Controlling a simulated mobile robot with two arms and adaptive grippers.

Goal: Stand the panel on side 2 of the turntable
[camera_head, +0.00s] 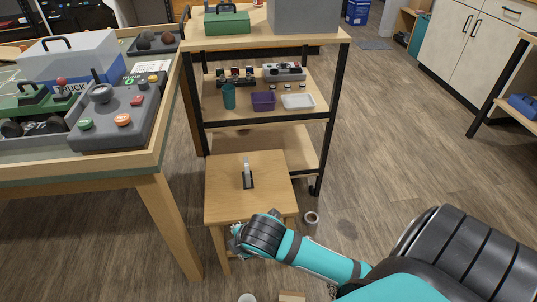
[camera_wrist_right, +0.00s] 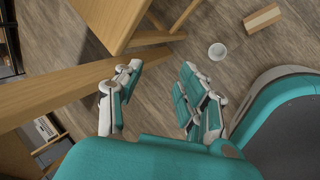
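My right gripper (camera_head: 236,240) is in front of the small wooden stool (camera_head: 222,203), below its top, with my teal arm coming in from the right. In the right wrist view its fingers (camera_wrist_right: 160,72) are apart, with nothing between them. A small dark base with a light upright piece (camera_head: 248,173) stands on the stool top; I cannot tell what it is. I cannot pick out the panel or the turntable with its numbered sides for certain. My left gripper is not in view.
A table on the left holds a grey joystick box (camera_head: 112,117) and a green toy truck (camera_head: 42,105). A shelf cart (camera_head: 327,122) behind the stool carries a teal cup (camera_head: 228,96), a purple bin (camera_head: 263,101) and a white tray (camera_head: 298,101). A white cup (camera_wrist_right: 217,51) stands on the floor.

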